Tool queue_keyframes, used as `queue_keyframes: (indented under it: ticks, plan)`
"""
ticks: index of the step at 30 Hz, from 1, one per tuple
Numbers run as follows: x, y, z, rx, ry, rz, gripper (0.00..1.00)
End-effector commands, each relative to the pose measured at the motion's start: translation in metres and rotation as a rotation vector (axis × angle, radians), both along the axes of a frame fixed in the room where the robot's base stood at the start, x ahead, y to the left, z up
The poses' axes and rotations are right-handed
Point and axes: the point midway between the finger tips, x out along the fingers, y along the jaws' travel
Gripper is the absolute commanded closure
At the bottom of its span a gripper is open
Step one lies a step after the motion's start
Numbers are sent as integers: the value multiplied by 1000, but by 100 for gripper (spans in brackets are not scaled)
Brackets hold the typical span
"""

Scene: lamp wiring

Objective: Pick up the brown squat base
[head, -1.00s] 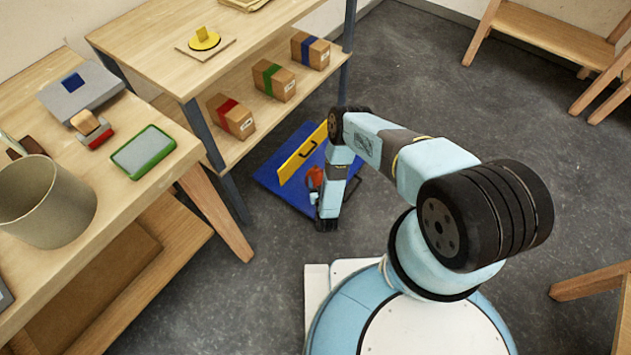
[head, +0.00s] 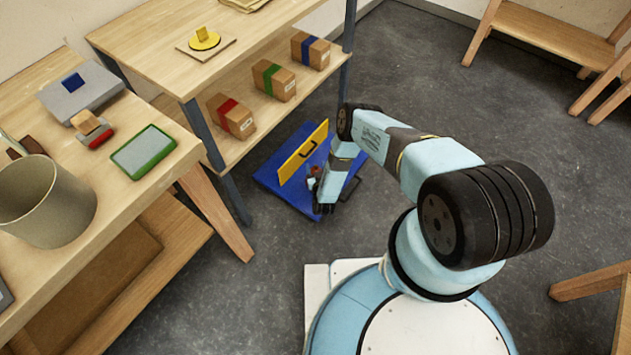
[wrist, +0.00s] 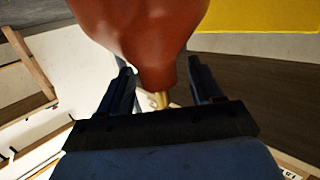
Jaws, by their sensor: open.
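The brown squat base (wrist: 145,35) fills the upper middle of the wrist view, with a rounded reddish-brown body and a short brass-coloured neck. Its neck lies between the two dark fingers of my gripper (wrist: 163,78), which stand apart on either side. I see a gap beside each finger and no clear contact. In the head view, a small reddish patch of the base (head: 314,171) shows by my wrist, over the blue tray or box on the floor. My gripper (head: 324,208) points down there, and my arm hides most of the base.
A workbench with a grey bin (head: 50,205) is at the left. Open floor lies to the right.

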Motion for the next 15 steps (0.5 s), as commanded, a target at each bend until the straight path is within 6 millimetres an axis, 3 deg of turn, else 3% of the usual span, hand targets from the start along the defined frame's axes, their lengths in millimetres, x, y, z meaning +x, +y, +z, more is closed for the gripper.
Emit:
queue_keyframes:
  ticks: [2,15]
  plan:
    - [0,0,0,0,0,0,38]
    - [0,0,0,0,0,0,80]
